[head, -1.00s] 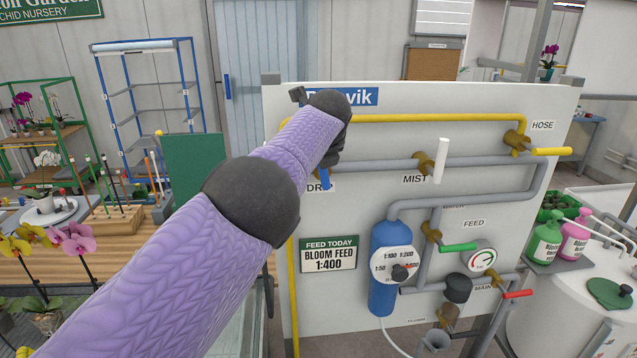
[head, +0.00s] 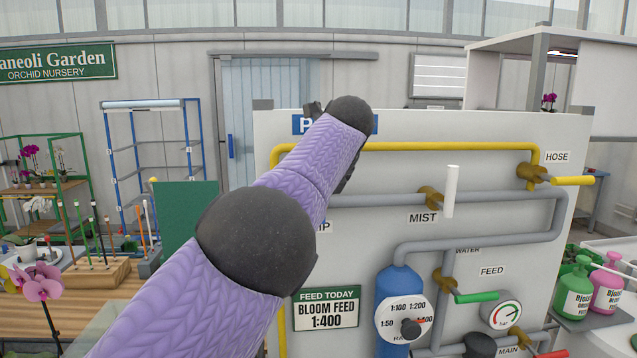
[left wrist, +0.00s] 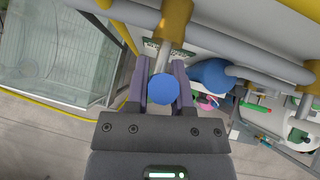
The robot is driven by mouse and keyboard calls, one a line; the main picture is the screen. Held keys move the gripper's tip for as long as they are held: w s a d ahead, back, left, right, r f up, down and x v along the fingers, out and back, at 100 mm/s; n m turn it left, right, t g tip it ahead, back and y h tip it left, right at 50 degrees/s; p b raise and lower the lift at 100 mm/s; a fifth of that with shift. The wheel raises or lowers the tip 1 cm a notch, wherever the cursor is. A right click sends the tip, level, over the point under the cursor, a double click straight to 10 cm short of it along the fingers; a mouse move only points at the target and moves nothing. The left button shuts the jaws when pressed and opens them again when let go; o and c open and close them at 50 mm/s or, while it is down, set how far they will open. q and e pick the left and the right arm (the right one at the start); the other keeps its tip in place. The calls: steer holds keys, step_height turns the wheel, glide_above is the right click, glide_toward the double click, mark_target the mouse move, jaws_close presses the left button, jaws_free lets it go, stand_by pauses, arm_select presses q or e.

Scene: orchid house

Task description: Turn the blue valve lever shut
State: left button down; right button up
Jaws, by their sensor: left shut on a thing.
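The blue valve lever shows in the left wrist view as a round blue end (left wrist: 163,89) between my left fingers. A grey stem runs from there to a brass valve body (left wrist: 174,18) on a grey pipe. My left gripper (left wrist: 163,95) is shut on the lever, one finger on each side. In the head view my purple left arm reaches to the upper left of the white panel (head: 400,245) and hides the lever and most of the gripper; which way the lever points cannot be told there. My right gripper is not in view.
The panel also carries a white lever (head: 451,190) by MIST, a yellow lever (head: 572,181) by HOSE, a green lever (head: 477,297) by FEED, and a blue cylinder (head: 393,290) with a dial. Grey and yellow pipes run close to my left gripper.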

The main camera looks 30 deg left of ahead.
arm_select(q)
steer(key=shift+f, duration=0.35)
steer(key=c, duration=0.9)
jaws_free()
steer(key=shift+d, duration=0.1)
steer(key=o, duration=0.4)
steer(key=shift+d+r, duration=0.1)
steer(key=shift+r, duration=0.05)
steer(key=shift+s+r, duration=0.15)
steer(key=shift+r, duration=0.05)
steer(key=b+v, duration=0.2)
steer(key=v, duration=0.7)
steer(key=shift+d+b, duration=0.25)
steer(key=shift+b, duration=0.15)
steer(key=shift+s+r, duration=0.1)
steer(key=shift+r, duration=0.05)
